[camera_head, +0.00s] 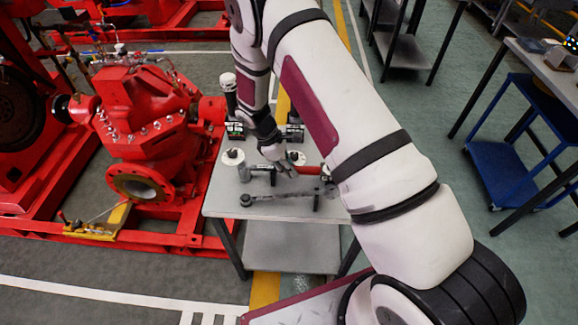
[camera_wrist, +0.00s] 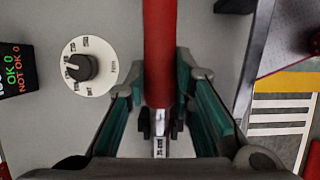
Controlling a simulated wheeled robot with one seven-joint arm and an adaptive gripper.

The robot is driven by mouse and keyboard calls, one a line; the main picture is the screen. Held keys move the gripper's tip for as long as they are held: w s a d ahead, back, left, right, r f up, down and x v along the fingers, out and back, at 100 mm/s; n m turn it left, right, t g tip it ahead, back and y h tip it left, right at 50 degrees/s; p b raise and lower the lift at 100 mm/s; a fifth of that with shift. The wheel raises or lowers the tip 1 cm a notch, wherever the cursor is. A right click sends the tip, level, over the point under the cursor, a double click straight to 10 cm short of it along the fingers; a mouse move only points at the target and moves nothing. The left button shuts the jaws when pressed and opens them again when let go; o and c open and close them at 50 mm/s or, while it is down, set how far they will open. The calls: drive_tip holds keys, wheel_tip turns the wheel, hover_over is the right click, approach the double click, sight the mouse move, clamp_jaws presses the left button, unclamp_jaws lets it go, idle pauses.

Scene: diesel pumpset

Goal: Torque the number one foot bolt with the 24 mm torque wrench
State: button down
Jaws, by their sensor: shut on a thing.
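My gripper (camera_head: 280,166) is low over the grey worktable (camera_head: 228,208). In the wrist view my gripper (camera_wrist: 160,105) has its green-padded fingers on either side of a red-handled wrench (camera_wrist: 158,50) and is shut on it. A short metal shaft with small, unreadable marks shows below the handle, so I cannot read its size. In the head view a red handle (camera_head: 312,170) shows just right of my gripper. The red pump (camera_head: 150,115) stands on its red base frame at the left. I cannot make out which foot bolt is number one.
A dark wrench (camera_head: 280,197) lies at the table's front. A white dial (camera_wrist: 88,65) and a display reading OK and NOT OK (camera_wrist: 14,68) are left of the handle in the wrist view. A blue cart (camera_head: 505,165) stands right. Open floor lies in front of the pump.

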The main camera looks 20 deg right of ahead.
drive_tip(key=shift+f, duration=0.2)
drive_tip(key=c, duration=1.3)
unclamp_jaws()
drive_tip(key=v, duration=1.2)
drive_tip(key=shift+w+a, duration=0.1)
drive_tip(key=s+d+r+m+t+y, duration=0.1)
drive_tip(key=s+d+r+m+t, duration=0.3)
drive_tip(key=r, duration=0.8)
drive_tip(key=s+a+r+m+g+y, duration=0.1)
drive_tip(key=s+r+m, duration=0.3)
drive_tip(key=r, duration=0.8)
drive_tip(key=s+r+m+t+y, duration=0.1)
drive_tip(key=s+r, duration=0.3)
drive_tip(key=s, duration=0.6)
drive_tip(key=s+r+m+t+y, duration=0.1)
drive_tip(key=s+r+m+t, duration=0.2)
drive_tip(key=s, duration=0.6)
drive_tip(key=shift+s+d+r+m, duration=0.4)
drive_tip(key=shift+d+r+m, duration=0.1)
drive_tip(key=shift+r+m, duration=0.2)
